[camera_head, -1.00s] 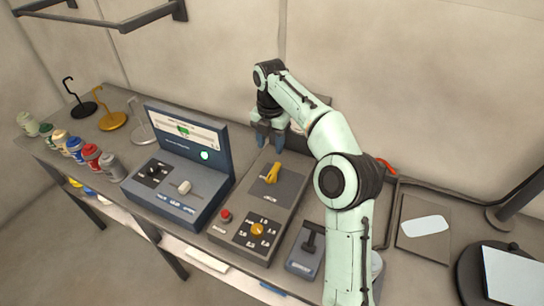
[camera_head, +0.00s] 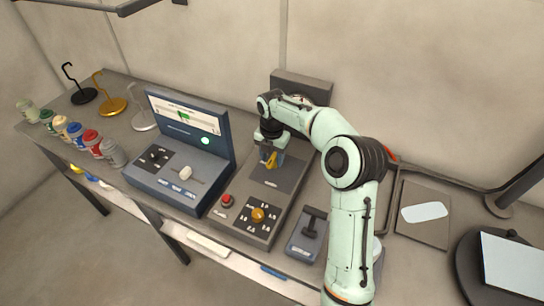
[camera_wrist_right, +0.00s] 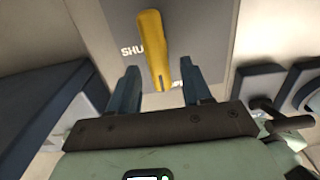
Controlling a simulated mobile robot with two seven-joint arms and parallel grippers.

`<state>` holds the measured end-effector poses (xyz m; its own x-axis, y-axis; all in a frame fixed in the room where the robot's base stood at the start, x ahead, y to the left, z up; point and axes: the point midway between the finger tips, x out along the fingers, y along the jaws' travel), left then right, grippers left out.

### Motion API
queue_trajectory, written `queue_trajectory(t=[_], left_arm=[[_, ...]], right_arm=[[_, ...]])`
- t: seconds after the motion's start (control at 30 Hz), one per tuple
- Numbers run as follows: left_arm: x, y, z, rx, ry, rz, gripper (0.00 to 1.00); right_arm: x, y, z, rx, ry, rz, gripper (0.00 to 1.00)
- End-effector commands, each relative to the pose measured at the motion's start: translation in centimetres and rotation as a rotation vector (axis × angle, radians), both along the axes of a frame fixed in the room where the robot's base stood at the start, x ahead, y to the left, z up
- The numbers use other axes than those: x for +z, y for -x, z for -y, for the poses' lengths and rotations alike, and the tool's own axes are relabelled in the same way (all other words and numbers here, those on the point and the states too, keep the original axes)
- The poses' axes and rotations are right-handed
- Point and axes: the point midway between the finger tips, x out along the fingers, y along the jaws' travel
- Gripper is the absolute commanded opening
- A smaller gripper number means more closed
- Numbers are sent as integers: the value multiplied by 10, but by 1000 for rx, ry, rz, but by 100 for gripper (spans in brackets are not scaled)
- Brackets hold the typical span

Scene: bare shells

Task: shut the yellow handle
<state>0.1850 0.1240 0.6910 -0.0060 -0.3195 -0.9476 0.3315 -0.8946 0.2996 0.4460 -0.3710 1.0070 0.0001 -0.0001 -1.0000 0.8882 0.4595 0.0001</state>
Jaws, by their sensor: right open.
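The yellow handle (camera_head: 271,160) sits on the flat grey panel box (camera_head: 243,219) in the middle of the bench. In the right wrist view the yellow handle (camera_wrist_right: 153,45) stands between and just beyond the two fingertips, on a grey plate with partly hidden white lettering that begins "SHU". My right gripper (camera_head: 270,152) is open and over the handle; in the right wrist view its two dark blue fingers (camera_wrist_right: 160,75) are apart, with the handle's near end between them. I cannot tell whether they touch it. My left gripper is not in view.
A blue console (camera_head: 181,150) with a screen stands left of the panel box. The box also carries a red button (camera_head: 227,200) and a yellow knob (camera_head: 258,214). A small lever box (camera_head: 308,234) is at right. Several jars (camera_head: 92,142) line the far left.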

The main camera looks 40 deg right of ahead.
Motion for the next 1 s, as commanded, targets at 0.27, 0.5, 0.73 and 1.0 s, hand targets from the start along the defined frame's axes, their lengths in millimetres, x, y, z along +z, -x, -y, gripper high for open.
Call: queue_trajectory(t=[0.27,0.5,0.73,1.0], left_arm=[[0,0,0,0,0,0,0],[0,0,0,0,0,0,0],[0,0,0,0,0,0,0],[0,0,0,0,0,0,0]], right_arm=[[-3,0,0,0,0,0,49],[-3,0,0,0,0,0,0],[-3,0,0,-11,0,0,0],[-2,-2,-1,-118,0,1,0]])
